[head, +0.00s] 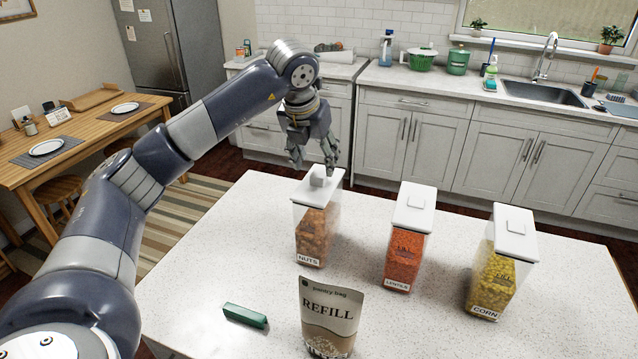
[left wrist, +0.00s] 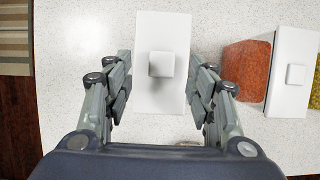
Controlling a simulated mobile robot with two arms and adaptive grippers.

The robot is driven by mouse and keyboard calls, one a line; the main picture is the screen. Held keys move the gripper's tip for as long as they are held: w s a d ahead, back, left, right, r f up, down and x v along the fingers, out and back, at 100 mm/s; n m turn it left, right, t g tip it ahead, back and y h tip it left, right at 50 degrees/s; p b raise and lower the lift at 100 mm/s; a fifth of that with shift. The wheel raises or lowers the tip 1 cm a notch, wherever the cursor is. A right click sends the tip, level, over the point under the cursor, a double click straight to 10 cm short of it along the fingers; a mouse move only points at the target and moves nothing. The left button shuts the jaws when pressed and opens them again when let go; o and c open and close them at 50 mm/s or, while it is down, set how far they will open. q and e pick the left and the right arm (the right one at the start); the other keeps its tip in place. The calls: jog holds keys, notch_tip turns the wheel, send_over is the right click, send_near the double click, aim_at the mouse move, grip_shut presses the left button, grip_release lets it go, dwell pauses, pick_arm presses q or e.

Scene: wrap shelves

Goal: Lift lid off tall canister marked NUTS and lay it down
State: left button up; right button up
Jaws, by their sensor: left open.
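The tall clear canister marked NUTS (head: 311,236) stands upright on the white speckled counter, with brown nuts inside. Its white lid (head: 325,190) is on top and has a square raised knob (head: 319,176). In the left wrist view the lid (left wrist: 162,95) lies between the fingers, with the knob (left wrist: 161,64) near the middle. My left gripper (head: 314,166) is open above the lid, its fingers pointing down on either side of the knob. I cannot tell whether any finger touches the lid. My right gripper is not in view.
Canisters marked LENTILS (head: 405,250) and CORN (head: 497,275) stand to the right with white lids on. A REFILL pantry bag (head: 328,318) stands in front, with a green block-like item (head: 245,315) to its left. The counter (head: 235,240) is clear left of the NUTS canister.

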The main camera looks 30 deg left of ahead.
aim_at(319, 173)
pick_arm(q)
jog(key=p+x, duration=0.1)
jog(key=x, duration=0.2)
jog(key=shift+d+f+p, duration=0.15)
jog(key=shift+f+p, duration=0.1)
jog(key=shift+p, duration=0.1)
jog(key=shift+w+f, duration=0.15)
jog(key=shift+f, duration=0.3)
jog(key=c, duration=1.2)
jog(key=shift+r, duration=0.1)
